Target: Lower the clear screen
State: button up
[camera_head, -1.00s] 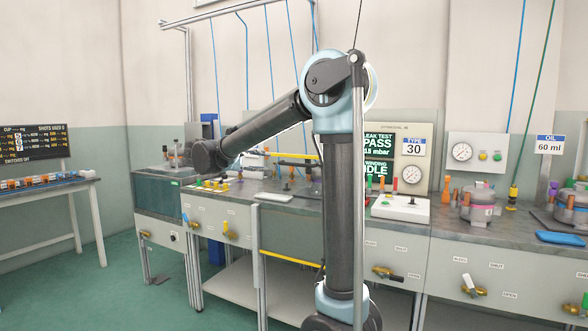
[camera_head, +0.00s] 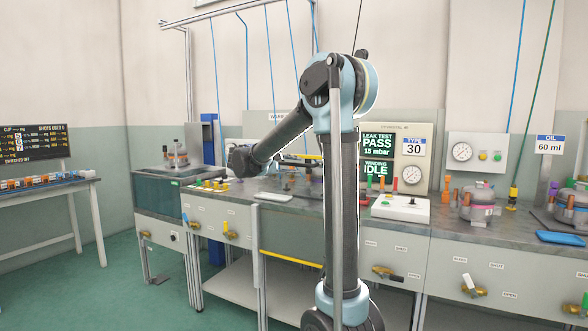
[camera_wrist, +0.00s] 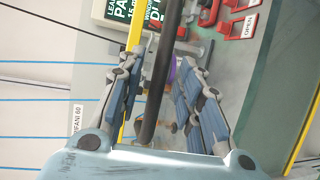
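My gripper (camera_wrist: 160,98) shows in the wrist view with its two fingers apart. A dark curved bar (camera_wrist: 163,65) runs between the fingers, with space on both sides; I cannot tell whether it touches either one. A yellow bar (camera_wrist: 134,32) passes behind the left finger. The clear screen is hard to make out. I cannot tell whether this is the screen. My gripper's fingers cannot be made out in the head view.
The bench (camera_head: 348,212) carries a white box (camera_head: 400,208), compressors (camera_head: 480,205) and a blue tray (camera_head: 560,238). A dark tank (camera_head: 172,190) stands at left. Blue hoses (camera_head: 270,75) hang behind my arm. Valve handles (camera_head: 388,273) stick out of the bench front.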

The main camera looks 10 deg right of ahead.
jog(key=shift+x, duration=0.8)
grip_shut()
jog(key=shift+a, duration=0.1)
